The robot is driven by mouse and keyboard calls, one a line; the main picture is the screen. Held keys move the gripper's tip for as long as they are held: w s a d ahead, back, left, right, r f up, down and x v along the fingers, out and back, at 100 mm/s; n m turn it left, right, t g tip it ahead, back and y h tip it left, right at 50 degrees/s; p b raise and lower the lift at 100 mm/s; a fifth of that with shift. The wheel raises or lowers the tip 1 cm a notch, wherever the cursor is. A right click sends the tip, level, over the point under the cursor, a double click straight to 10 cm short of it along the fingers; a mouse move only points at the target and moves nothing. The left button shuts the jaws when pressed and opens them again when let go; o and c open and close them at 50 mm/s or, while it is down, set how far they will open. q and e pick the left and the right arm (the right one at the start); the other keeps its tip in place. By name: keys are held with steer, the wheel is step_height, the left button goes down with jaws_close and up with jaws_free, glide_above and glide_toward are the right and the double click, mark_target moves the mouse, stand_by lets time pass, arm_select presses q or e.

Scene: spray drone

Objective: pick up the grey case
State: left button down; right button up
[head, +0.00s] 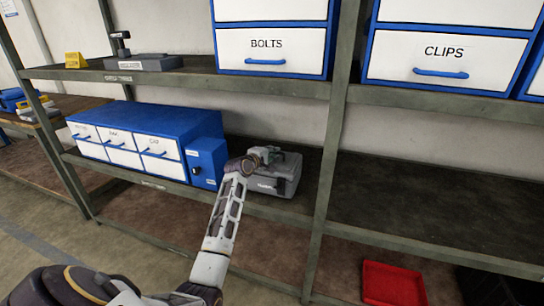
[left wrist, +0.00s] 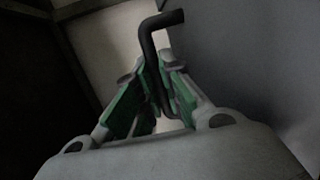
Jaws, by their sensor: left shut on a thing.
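The grey case (head: 276,183) is on the middle shelf, right of the blue drawer cabinet. My left arm reaches up to it from the bottom of the head view. My left gripper (head: 268,156) is at the top of the case and partly covers it. In the left wrist view, the green-padded fingers of the left gripper (left wrist: 156,82) are shut on the dark bent handle (left wrist: 149,42) of the case. The case's flat grey side (left wrist: 250,75) fills the right of that view. I cannot tell whether the case touches the shelf. My right gripper is not in view.
The blue cabinet (head: 180,117) with white drawers stands close left of the case. A shelf upright (head: 329,145) stands to its right. The shelf beyond that upright (head: 430,190) is bare. BOLTS (head: 270,50) and CLIPS (head: 445,60) drawers sit above. A red tray (head: 393,284) is below.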

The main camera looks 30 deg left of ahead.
arm_select(q)
step_height(320, 180, up, 3)
steer(key=shift+r+p, duration=0.2)
steer(key=shift+p, duration=0.35)
step_height(320, 180, up, 3)
steer(key=shift+f+p, duration=0.1)
steer(key=shift+p, duration=0.4)
steer(key=shift+r+p, duration=0.3)
steer(key=shift+r, duration=0.7)
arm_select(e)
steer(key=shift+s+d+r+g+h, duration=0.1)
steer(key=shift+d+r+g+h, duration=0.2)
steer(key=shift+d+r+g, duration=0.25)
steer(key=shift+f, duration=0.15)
